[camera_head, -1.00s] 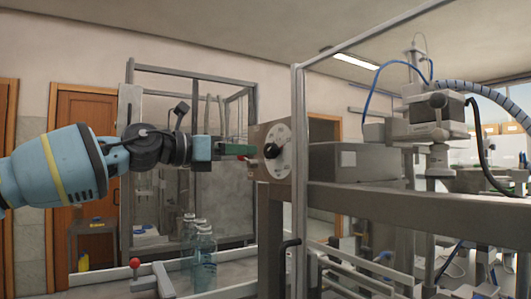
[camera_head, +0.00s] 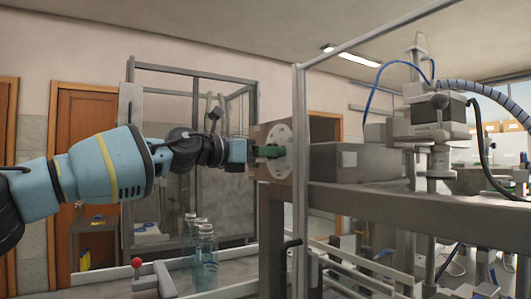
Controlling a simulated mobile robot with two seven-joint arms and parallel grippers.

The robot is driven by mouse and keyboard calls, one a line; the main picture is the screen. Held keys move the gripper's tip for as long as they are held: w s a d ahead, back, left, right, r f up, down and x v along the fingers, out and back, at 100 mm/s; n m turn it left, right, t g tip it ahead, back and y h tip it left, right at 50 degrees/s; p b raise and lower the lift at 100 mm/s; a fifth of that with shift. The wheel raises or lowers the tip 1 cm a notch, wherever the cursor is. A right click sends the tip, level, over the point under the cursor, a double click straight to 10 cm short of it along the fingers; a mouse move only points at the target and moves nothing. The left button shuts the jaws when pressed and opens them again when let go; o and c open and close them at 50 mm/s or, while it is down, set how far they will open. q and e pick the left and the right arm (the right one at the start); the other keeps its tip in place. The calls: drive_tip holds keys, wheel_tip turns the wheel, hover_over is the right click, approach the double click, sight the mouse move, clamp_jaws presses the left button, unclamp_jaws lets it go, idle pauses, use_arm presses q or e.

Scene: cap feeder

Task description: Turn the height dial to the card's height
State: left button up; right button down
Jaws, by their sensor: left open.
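The height dial (camera_head: 281,137) is a pale round plate with dark marks around its rim, on a brown panel (camera_head: 257,133) at the front of the machine. My left gripper (camera_head: 280,151), with green fingers, is at the dial's centre and open. The fingers cover the dark knob, so I cannot tell whether they touch it or which way it points. The card is not recognisable in this view. My right gripper is not in view.
A grey post (camera_head: 299,190) stands just right of the dial. Clear bottles (camera_head: 205,250) stand on the bench below my left arm. A red-knobbed lever (camera_head: 137,263) is at the front left. A grey box (camera_head: 350,161) is behind the panel.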

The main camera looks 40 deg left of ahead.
use_arm(q)
drive_tip(key=shift+c, duration=0.5)
drive_tip(key=c, duration=0.9)
drive_tip(key=shift+n, duration=0.3)
drive_tip(key=n, duration=0.9)
drive_tip(key=shift+d+p, duration=0.1)
drive_tip(key=shift+p, duration=0.3)
